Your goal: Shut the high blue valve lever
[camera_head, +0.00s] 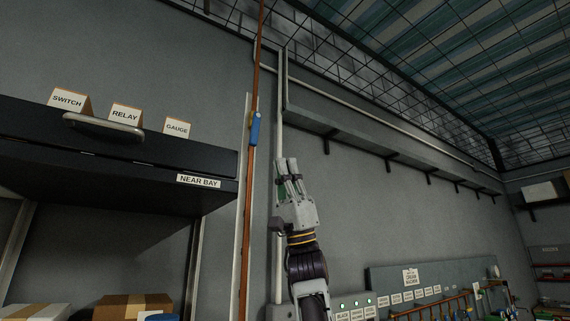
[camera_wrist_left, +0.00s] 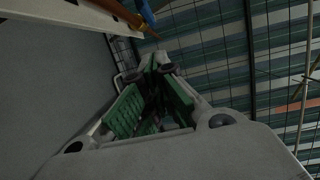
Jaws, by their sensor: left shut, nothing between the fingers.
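The blue valve lever (camera_head: 255,129) sits on a copper pipe (camera_head: 247,205) that runs up the wall in the head view. The lever lies along the pipe, close to vertical. In the left wrist view a bit of the blue lever (camera_wrist_left: 147,12) shows at the top edge beside the copper pipe (camera_wrist_left: 118,10). My left gripper (camera_head: 287,163) is raised, to the right of the pipe and a little lower than the lever in the picture. It is shut and empty, apart from the lever. Its green-padded fingers (camera_wrist_left: 160,68) meet in the left wrist view. My right gripper is not in view.
A dark cabinet (camera_head: 110,185) with a handle and cards reading SWITCH, RELAY and GAUGE juts out at left. A pale pipe (camera_head: 280,110) runs up behind my left arm. A long shelf (camera_head: 370,142) is at upper right. A labelled panel (camera_head: 385,280) stands lower right.

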